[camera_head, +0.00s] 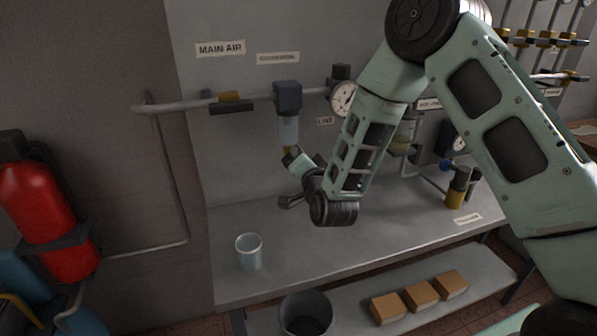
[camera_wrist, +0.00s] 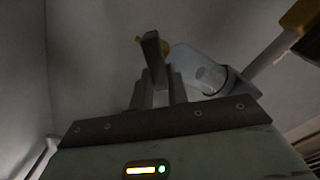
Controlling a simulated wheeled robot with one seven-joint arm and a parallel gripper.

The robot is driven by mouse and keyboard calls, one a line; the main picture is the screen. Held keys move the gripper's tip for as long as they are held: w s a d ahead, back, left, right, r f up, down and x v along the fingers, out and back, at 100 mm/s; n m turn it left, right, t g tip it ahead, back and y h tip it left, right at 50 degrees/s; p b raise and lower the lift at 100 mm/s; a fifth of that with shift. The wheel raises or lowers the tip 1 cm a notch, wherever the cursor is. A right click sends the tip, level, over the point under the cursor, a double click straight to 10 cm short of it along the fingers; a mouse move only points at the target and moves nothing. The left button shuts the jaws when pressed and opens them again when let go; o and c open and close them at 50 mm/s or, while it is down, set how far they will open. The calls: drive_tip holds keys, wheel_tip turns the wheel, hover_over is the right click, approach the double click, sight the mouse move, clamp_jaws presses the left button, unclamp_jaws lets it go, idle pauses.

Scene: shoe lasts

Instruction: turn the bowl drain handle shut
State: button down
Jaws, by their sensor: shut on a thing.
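The clear drain bowl (camera_head: 288,130) hangs under the dark filter body on the pipe. A small yellow drain fitting (camera_head: 287,150) shows at its lower end. In the wrist view, the bowl (camera_wrist: 203,76) is pale and lies just behind and to the right of the fingers. The drain handle (camera_wrist: 152,52) is a narrow dark lever standing up beside a yellow part. My gripper (camera_wrist: 157,84) is shut on the handle's lower part, with a finger on each side. In the head view, my gripper (camera_head: 291,153) is directly under the bowl, and the handle is hard to make out.
The main air valve (camera_head: 230,101) sits on the pipe to the left. A round gauge (camera_head: 343,97) is just right of the filter. A clear cup (camera_head: 249,251) stands on the bench (camera_head: 330,254) below. A dark bin (camera_head: 305,313) and several cartons (camera_head: 421,295) are lower down.

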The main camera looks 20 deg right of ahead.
drive_tip(key=shift+d+f+m+b, duration=0.1)
drive_tip(key=shift+f+m+b, duration=0.1)
drive_tip(key=shift+m+b, duration=1.25)
drive_tip(key=shift+d+f+m+b, duration=0.1)
drive_tip(key=shift+f+m+b, duration=0.15)
drive_tip(key=shift+m+b, duration=1.15)
drive_tip(key=shift+d+f+m+b, duration=0.1)
drive_tip(key=shift+f+m+b, duration=0.1)
drive_tip(key=shift+m+b, duration=1.25)
drive_tip(key=c, duration=1.4)
unclamp_jaws()
drive_tip(key=shift+o, duration=0.2)
drive_tip(key=shift+r, duration=0.1)
drive_tip(key=shift+a, duration=0.1)
